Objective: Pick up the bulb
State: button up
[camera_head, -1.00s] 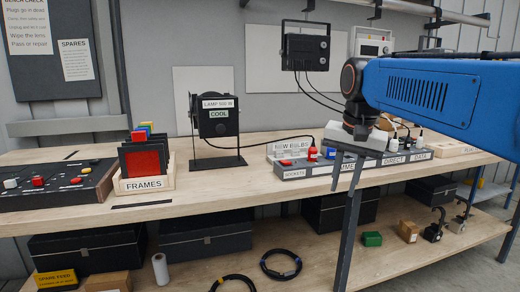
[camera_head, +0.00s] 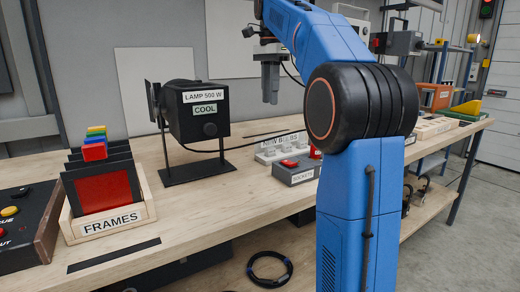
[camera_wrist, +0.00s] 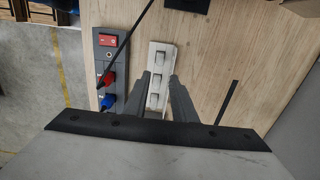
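The white bulb tray (camera_head: 268,158), with a label reading NEW BULBS, stands on the bench right of the lamp. In the wrist view the tray (camera_wrist: 167,48) lies below my gripper and holds a row of small grey-white pieces (camera_wrist: 159,58); I cannot tell whether each one is a bulb. My gripper (camera_head: 270,98) points down above the bench, left of my blue arm and over the tray area. In the wrist view my gripper (camera_wrist: 160,77) is open, with a gap between its fingers, and the tray shows between them. Nothing is held.
The sockets box (camera_head: 298,174) with a red switch stands beside the tray; red (camera_wrist: 109,77) and blue (camera_wrist: 107,101) plugs sit on it. The lamp (camera_head: 197,112), marked COOL, and the frames box (camera_head: 105,222) stand to the left. A black cable (camera_wrist: 125,43) crosses the sockets box.

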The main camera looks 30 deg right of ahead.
send_over(270, 148)
jog(key=f, duration=1)
jog(key=shift+w+d+f, duration=0.15)
jog(key=shift+w+f, duration=0.25)
jog(key=shift+w+d+f, duration=0.1)
jog(key=shift+d+f, duration=0.05)
jog(key=shift+f, duration=3)
grip_shut()
